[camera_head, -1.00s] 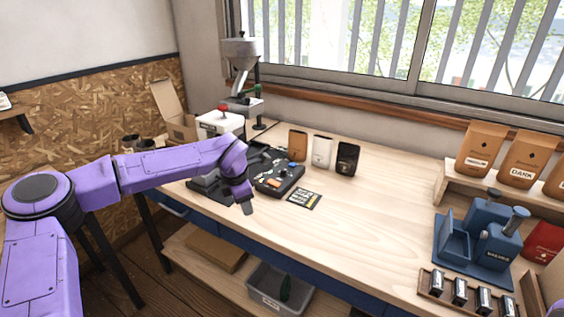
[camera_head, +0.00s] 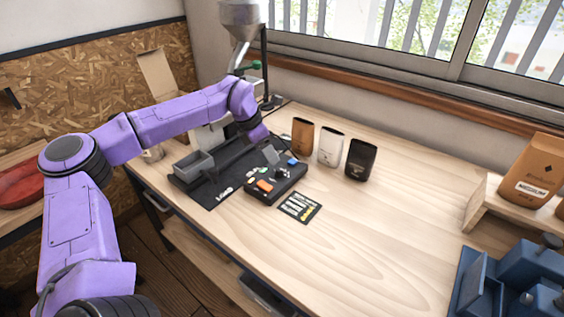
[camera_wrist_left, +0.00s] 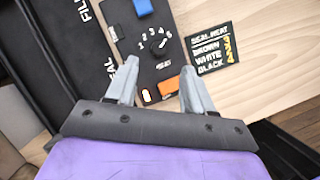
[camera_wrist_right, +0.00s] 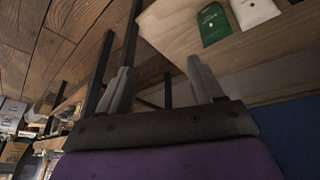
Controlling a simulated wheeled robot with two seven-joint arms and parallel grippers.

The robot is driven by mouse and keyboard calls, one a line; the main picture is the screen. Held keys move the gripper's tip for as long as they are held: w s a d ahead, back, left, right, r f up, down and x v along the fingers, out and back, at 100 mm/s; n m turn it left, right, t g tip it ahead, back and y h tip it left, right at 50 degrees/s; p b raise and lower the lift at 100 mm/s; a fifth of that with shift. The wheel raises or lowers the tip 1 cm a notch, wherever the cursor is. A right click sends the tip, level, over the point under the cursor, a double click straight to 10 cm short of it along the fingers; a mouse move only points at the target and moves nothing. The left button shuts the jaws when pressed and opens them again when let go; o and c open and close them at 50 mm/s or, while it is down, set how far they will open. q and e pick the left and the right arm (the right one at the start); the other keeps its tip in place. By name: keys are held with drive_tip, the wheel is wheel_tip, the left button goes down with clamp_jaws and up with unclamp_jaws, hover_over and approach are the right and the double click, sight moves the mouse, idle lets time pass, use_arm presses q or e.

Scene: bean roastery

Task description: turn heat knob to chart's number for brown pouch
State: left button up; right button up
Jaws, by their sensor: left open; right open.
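The black control box (camera_head: 262,192) lies on the bench, with a dark heat knob (camera_head: 282,173). In the left wrist view the knob (camera_wrist_left: 158,46) has numbers around it; its exact setting is unclear. The chart (camera_head: 300,207) lies beside the box. In the left wrist view the chart (camera_wrist_left: 214,47) reads SEAL HEAT, BROWN, WHITE, BLACK, with yellow figures too small to read surely. The brown pouch (camera_head: 302,137) stands behind the box. My left gripper (camera_wrist_left: 160,74) is open and empty above the box, its fingers toward the knob. My right gripper (camera_wrist_right: 158,72) is open and empty, away from the box.
A white pouch (camera_head: 330,146) and a black pouch (camera_head: 360,160) stand beside the brown one. A dark mat with a grey tray (camera_head: 193,165) lies left of the box. An orange switch (camera_head: 265,186) is on the box. The bench's middle is clear; blue equipment (camera_head: 522,268) stands at right.

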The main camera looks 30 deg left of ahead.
sight(279, 169)
use_arm(q)
drive_tip(key=x, duration=0.3)
drive_tip(key=shift+s+f+p, duration=0.2)
drive_tip(key=shift+f+p, duration=0.1)
drive_tip(key=x, duration=0.4)
drive_tip(key=shift+w, duration=0.4)
drive_tip(key=shift+s, duration=0.25)
drive_tip(key=shift+w, duration=0.1)
clamp_jaws()
